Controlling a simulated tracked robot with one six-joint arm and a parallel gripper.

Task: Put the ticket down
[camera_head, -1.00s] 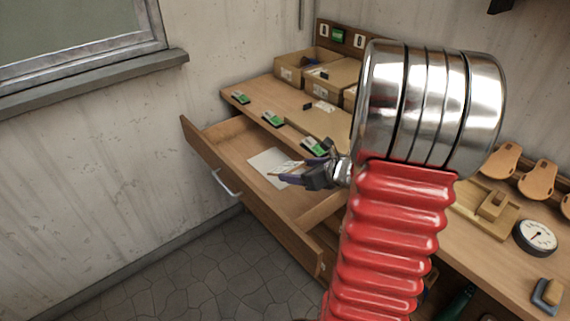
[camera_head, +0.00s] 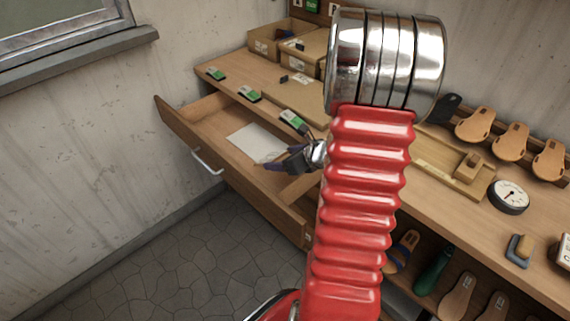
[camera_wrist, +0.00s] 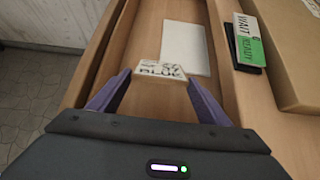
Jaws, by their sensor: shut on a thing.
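My gripper (camera_wrist: 158,100) is shut on the ticket (camera_wrist: 160,74), a small pale card with dark printed letters, held between the purple fingertips. In the head view my gripper (camera_head: 270,162) is over the open wooden drawer (camera_head: 186,132). The ticket is hard to make out there. A plain white sheet (camera_head: 254,142) lies flat on the drawer floor. It also shows in the wrist view (camera_wrist: 188,45), just beyond the ticket. I cannot tell how high the ticket is above the drawer floor.
Cardboard boxes (camera_head: 270,40) are behind. A dial gauge (camera_head: 508,196) and a wooden jig (camera_head: 455,170) sit right of my arm. Bare drawer floor surrounds the sheet.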

